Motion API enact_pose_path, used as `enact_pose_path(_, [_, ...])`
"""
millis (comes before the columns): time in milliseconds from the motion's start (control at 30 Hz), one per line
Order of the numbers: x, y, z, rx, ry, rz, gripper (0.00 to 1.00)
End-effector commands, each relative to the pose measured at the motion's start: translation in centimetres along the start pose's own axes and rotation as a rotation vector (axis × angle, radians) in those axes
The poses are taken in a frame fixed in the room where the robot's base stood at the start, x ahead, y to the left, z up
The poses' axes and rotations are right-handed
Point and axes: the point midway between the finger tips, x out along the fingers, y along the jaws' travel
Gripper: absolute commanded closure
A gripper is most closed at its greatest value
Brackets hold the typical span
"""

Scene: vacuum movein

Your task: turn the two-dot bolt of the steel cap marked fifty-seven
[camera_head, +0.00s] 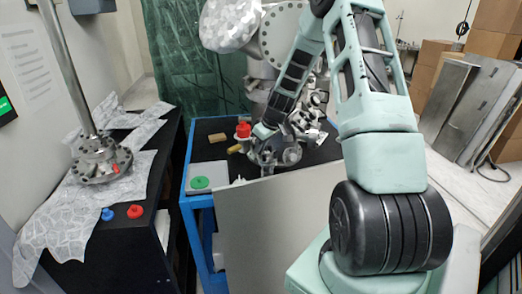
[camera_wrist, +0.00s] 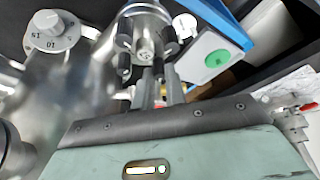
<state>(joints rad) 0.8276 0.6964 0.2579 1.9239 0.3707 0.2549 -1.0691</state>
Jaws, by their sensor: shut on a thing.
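A steel cap (camera_wrist: 146,30) with several dark bolts around its rim is at the upper middle of the wrist view. My gripper (camera_wrist: 158,78) reaches up to the cap's lower edge and is shut on a bolt there. The fingers hide most of that bolt, and I cannot tell whether it has two dots. In the head view my gripper (camera_head: 264,138) is at the steel assembly (camera_head: 285,155) on the black-topped bench; the cap cannot be made out clearly there.
A numbered dial (camera_wrist: 50,30) is left of the cap. A green disc (camera_head: 200,183) lies on the blue-framed bench (camera_head: 190,160), near a red-topped part (camera_head: 243,130) and a brown block (camera_head: 217,138). A steel flange (camera_head: 100,160) stands on the left table. A grey panel (camera_head: 275,225) fronts the bench.

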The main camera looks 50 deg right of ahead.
Motion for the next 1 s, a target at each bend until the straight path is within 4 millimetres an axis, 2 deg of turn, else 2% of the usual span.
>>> enact_pose_path(600, [-0.15, -0.43, -0.2, 0.481, -0.002, 0.201, 1.0])
enact_pose_path(1000, [-0.02, -0.4, -0.15, 0.616, -0.001, 0.256, 1.0])
